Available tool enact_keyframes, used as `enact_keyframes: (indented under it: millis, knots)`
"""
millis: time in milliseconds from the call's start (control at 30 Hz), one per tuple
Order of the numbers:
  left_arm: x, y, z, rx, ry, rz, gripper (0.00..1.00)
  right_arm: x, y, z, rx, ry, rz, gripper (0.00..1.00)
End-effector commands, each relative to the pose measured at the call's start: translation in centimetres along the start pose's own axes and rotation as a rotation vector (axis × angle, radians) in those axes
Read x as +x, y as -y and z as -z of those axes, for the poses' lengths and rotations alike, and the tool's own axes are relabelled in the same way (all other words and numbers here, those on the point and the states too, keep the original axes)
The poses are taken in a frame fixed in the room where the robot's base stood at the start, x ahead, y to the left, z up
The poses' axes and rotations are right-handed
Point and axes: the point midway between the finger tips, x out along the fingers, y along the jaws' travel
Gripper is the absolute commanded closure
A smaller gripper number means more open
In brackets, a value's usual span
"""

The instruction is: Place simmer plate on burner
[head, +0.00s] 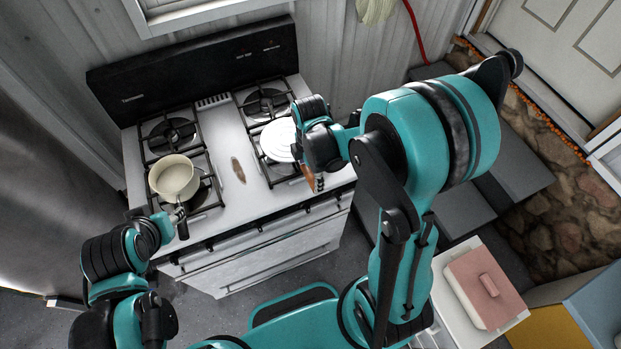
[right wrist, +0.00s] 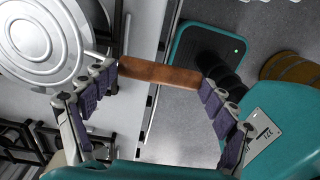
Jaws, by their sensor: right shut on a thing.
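The simmer plate (head: 278,140) is a round, pale disc with a brown wooden handle. In the head view it lies over the front right burner (head: 270,170), whose grate shows around its near edge. I cannot tell if it touches the grate. My right gripper (head: 314,182) is at the plate's handle and shut on it. In the right wrist view, the handle (right wrist: 160,74) lies between the fingers and the ringed plate (right wrist: 45,40) is at the upper left. My left gripper (head: 178,218) is in front of the pot at the stove's left; its fingers are unclear.
A cream pot (head: 174,178) stands on the front left burner. The back left burner (head: 170,133) and back right burner (head: 266,104) are bare. A small brown item (head: 238,170) lies on the stove between the burners. A pink-lidded box (head: 485,285) stands at the lower right.

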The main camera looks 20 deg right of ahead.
Motion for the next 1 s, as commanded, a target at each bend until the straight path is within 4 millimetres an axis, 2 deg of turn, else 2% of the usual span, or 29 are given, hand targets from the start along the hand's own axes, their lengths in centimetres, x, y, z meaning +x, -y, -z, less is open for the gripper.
enact_keyframes:
  millis: [100,200,633,667,700,1000]
  knots:
    - [0.4,0.0,-0.3,0.000,0.000,0.000,0.60,2.1,-0.1,0.0,0.000,0.000,-0.001,0.74]
    - [0.6,0.0,-0.4,0.000,0.000,0.000,0.60,3.2,-0.1,0.0,0.000,0.000,-0.001,0.74]
    - [1.0,0.0,-0.7,0.000,0.000,0.000,0.60,3.8,0.0,0.0,0.001,0.000,-0.001,0.74]
    - [1.0,0.0,-0.7,0.000,0.000,0.000,0.60,3.8,0.0,0.0,0.001,0.000,0.000,0.12]
    - [0.9,0.0,-0.7,0.000,0.000,0.000,0.60,3.7,0.0,0.0,0.001,0.000,0.000,0.02]
    - [0.9,0.0,-0.6,0.000,0.000,0.000,0.60,3.7,0.0,0.0,0.001,0.000,0.000,0.00]
